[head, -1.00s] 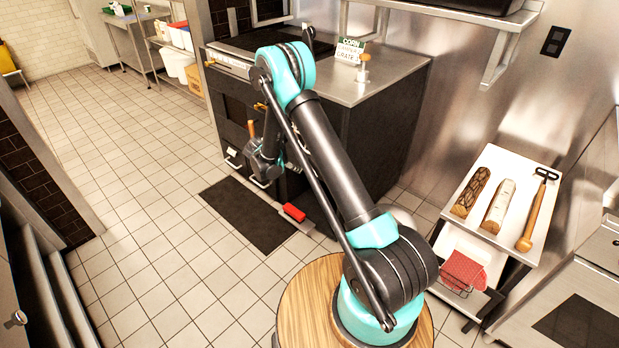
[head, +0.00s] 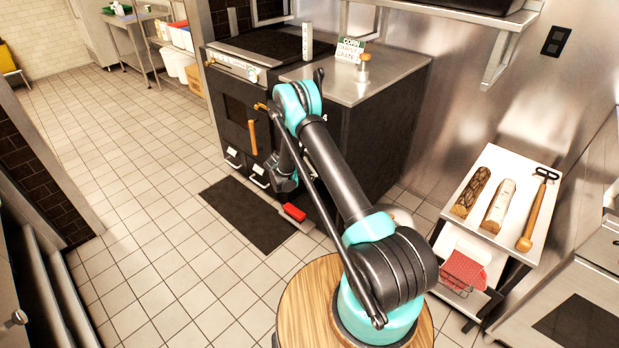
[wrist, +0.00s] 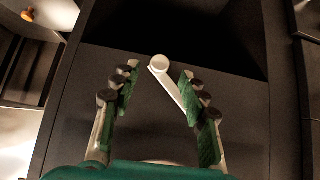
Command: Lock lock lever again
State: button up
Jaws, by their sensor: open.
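A pale lock lever (wrist: 176,92) with a round end shows in the wrist view against a dark panel (wrist: 75,115). It slants from its round end at the top down to the right. My gripper (wrist: 157,84) is open, with its green-padded fingers on either side of the lever. The right finger looks very close to the lever; I cannot tell whether they touch. In the head view my wrist (head: 285,172) is low in front of the dark oven cabinet (head: 375,150), and my arm hides the lever and fingers.
The oven front has a wooden upright handle (head: 252,138) left of my wrist. A black mat (head: 245,215) lies on the floor, with a red-handled tool (head: 293,212) at its right edge. A side table (head: 535,190) with logs stands right. Tiled floor at left is clear.

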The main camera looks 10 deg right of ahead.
jog(key=shift+x, duration=1.8)
jog(key=shift+c, duration=0.6)
grip_shut()
